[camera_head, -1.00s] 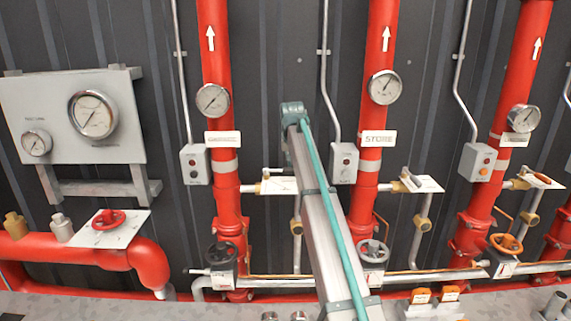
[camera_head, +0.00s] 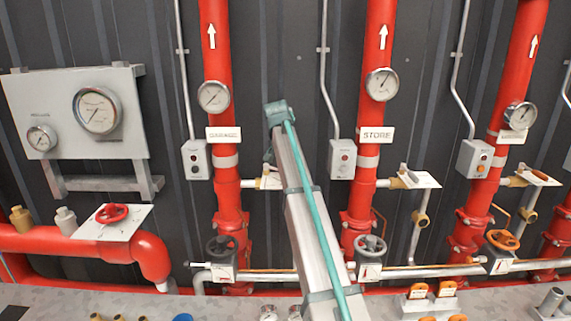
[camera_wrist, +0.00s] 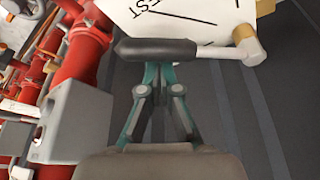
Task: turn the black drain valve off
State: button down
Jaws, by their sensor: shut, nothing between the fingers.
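A lever with a black grip (camera_wrist: 155,49) and a pale metal arm lies across the top of the wrist view, in front of a white lettered plate (camera_wrist: 190,20). My gripper (camera_wrist: 158,68) is shut and empty, its teal fingertips at the underside of the black grip. I cannot tell if they touch it. In the head view a black handwheel (camera_head: 221,249) sits at the foot of the left red riser. Which of these is the drain valve is not readable.
Red risers (camera_head: 228,200) stand on the wall with gauges and grey switch boxes (camera_head: 196,159). A grey handwheel (camera_head: 370,249) and an orange one (camera_head: 503,240) are to the right. A red wheel (camera_head: 112,213) is at left. In the wrist view a grey box (camera_wrist: 75,125) is left of my gripper.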

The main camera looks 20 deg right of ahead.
jog(key=shift+s+a, duration=0.85)
jog(key=shift+s, duration=0.05)
jog(key=s+a, duration=0.1)
jog(key=a, duration=0.5)
jog(key=shift+s+a, duration=0.1)
jog(key=shift+a, duration=0.1)
